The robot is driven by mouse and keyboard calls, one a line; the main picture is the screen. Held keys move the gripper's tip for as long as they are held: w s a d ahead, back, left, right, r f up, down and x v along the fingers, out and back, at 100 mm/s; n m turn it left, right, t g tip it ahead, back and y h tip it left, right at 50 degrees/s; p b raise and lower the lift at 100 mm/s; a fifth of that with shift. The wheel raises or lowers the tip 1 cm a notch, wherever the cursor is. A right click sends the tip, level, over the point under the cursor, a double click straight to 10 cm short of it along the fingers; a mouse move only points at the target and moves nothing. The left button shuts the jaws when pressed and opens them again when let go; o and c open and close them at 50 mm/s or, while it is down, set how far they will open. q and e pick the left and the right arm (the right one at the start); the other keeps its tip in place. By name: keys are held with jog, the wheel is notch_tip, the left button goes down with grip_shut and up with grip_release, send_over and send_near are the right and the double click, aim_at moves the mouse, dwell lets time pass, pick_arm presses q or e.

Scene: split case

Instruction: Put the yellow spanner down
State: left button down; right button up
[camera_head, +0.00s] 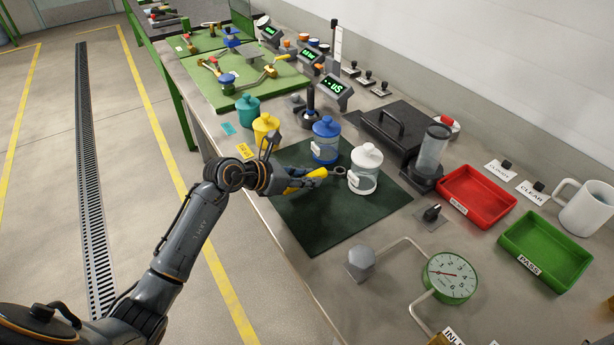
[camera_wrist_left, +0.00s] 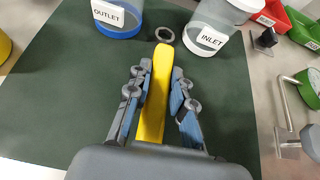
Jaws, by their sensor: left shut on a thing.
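My left gripper (camera_head: 284,170) is shut on the yellow spanner (camera_head: 308,182) over the left part of the dark green mat (camera_head: 319,228). In the left wrist view the spanner (camera_wrist_left: 154,98) lies lengthwise between the fingers of the gripper (camera_wrist_left: 158,82). Its grey ring end points away from me, between the blue-lidded OUTLET jar (camera_wrist_left: 120,18) and the white-lidded INLET jar (camera_wrist_left: 208,36). I cannot tell whether the spanner touches the mat. My right gripper is not in view.
A yellow jar (camera_head: 265,133) and a teal jar (camera_head: 247,110) stand beyond the gripper. A red tray (camera_head: 498,208), a green PASS tray (camera_head: 570,270) and a round gauge (camera_head: 450,278) are to the right. The mat's near part is bare.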

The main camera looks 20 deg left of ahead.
pick_arm(q)
jog(key=c, duration=1.2)
grip_release()
jog(key=shift+o, duration=0.2)
jog(key=shift+r+p, duration=0.25)
jog(key=shift+p, duration=0.05)
jog(key=b+v, duration=0.1)
jog(key=v, duration=0.9)
jog(key=shift+s+a+b, duration=0.25)
jog(key=shift+a+b, duration=0.05)
jog(key=shift+s+a+r, duration=0.3)
jog(key=shift+s+r, duration=0.05)
jog(key=shift+s, duration=0.1)
